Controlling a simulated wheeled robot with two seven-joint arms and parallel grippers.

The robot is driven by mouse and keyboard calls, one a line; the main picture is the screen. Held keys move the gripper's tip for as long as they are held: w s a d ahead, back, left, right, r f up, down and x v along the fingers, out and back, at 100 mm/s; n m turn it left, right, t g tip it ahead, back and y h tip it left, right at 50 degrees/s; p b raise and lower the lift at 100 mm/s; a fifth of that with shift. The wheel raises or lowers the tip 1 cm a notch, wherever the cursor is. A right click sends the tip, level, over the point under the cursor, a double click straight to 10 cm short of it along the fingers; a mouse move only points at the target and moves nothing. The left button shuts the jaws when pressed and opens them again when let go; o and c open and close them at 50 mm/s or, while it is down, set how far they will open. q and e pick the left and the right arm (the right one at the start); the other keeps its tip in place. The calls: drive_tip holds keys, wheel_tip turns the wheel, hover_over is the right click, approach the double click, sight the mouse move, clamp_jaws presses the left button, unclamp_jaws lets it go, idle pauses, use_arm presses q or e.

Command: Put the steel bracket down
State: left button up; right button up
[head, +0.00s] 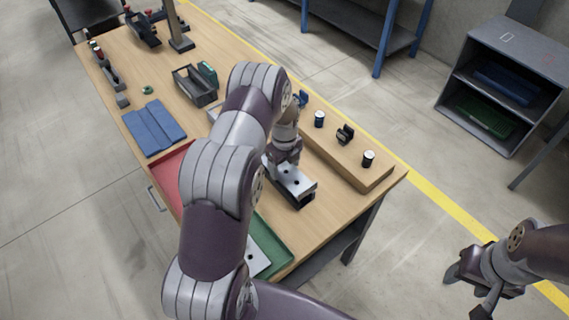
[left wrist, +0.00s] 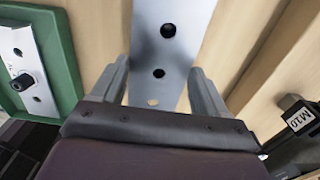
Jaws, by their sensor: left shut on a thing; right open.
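The steel bracket (head: 293,183) is a light grey metal piece with dark holes, near the right end of the table in the head view. In the left wrist view the bracket (left wrist: 174,50) runs away from between my fingers. My left gripper (head: 284,158) is shut on its near part; the fingers (left wrist: 160,88) stand on either side. A dark area shows under the bracket's front end; I cannot tell whether it touches the table. My right gripper (head: 474,284) is open and empty, off the table over the floor.
A green tray (head: 273,239) with another metal plate (head: 257,262) lies at the front edge, beside a red tray (head: 169,172). A raised wooden ledge (head: 345,172) at the back carries small dark parts (head: 368,158). A blue cloth (head: 153,127) and black bin (head: 194,86) lie further left.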

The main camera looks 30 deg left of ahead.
use_arm(q)
drive_tip(key=shift+w+f+b, duration=0.1)
drive_tip(key=shift+f+b, duration=0.3)
drive_tip(key=shift+f, duration=0.15)
drive_tip(key=o, duration=1.5)
drive_tip(key=shift+r+p, duration=0.85)
drive_tip(key=shift+r, duration=0.1)
drive_tip(key=shift+r+b, duration=0.2)
drive_tip(key=shift+b, duration=0.5)
wheel_tip(320, 180, up, 10)
drive_tip(key=b, duration=0.3)
drive_tip(key=s+d+r+n, duration=0.1)
drive_tip(key=s+d+n, duration=0.3)
drive_tip(key=s+n, duration=0.2)
drive_tip(key=s+d+r+n+t, duration=0.1)
drive_tip(key=s+d+r+n, duration=0.1)
drive_tip(key=s+d+n, duration=0.2)
drive_tip(key=s+d+r+n, duration=0.1)
drive_tip(key=s+d+n, duration=0.3)
drive_tip(key=s+n, duration=0.6)
drive_tip(key=shift+r+n, duration=0.15)
drive_tip(key=shift+n, duration=0.95)
